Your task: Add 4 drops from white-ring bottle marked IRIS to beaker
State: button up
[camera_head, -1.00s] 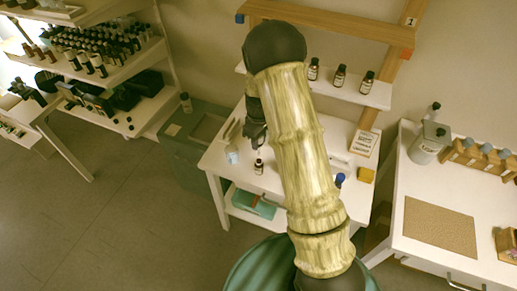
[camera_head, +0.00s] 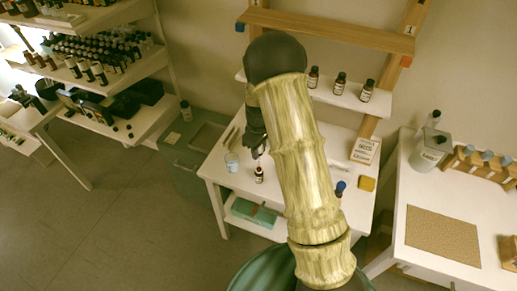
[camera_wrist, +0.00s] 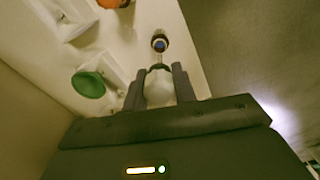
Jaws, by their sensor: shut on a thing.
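A small dark bottle with a pale label (camera_head: 259,174) stands upright on the small white table. It also shows in the wrist view (camera_wrist: 160,43), seen from above, just beyond my fingertips. I cannot read its label or tell its ring colour. My gripper (camera_wrist: 160,80) is shut on a dropper with a pale rounded bulb (camera_wrist: 160,92), and its thin tube points toward the bottle. I cannot tell whether the tip is inside the neck. In the head view my gripper (camera_head: 258,150) is dark and just above the bottle. A clear beaker (camera_head: 232,162) stands to the bottle's left.
Several labelled bottles (camera_head: 340,84) stand on the shelf behind my arm. A card (camera_head: 364,151), a yellow block (camera_head: 367,184) and a blue-topped item (camera_head: 340,187) are on the table's right. A green round thing (camera_wrist: 88,84) shows in the wrist view.

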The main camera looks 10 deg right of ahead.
jog(key=shift+f, duration=0.45)
jog(key=c, duration=0.3)
jog(key=shift+f+b, duration=0.15)
jog(key=shift+b, duration=0.15)
jog(key=shift+f+b, duration=2.45)
jog(key=shift+f, duration=1.35)
jog(key=o, duration=0.3)
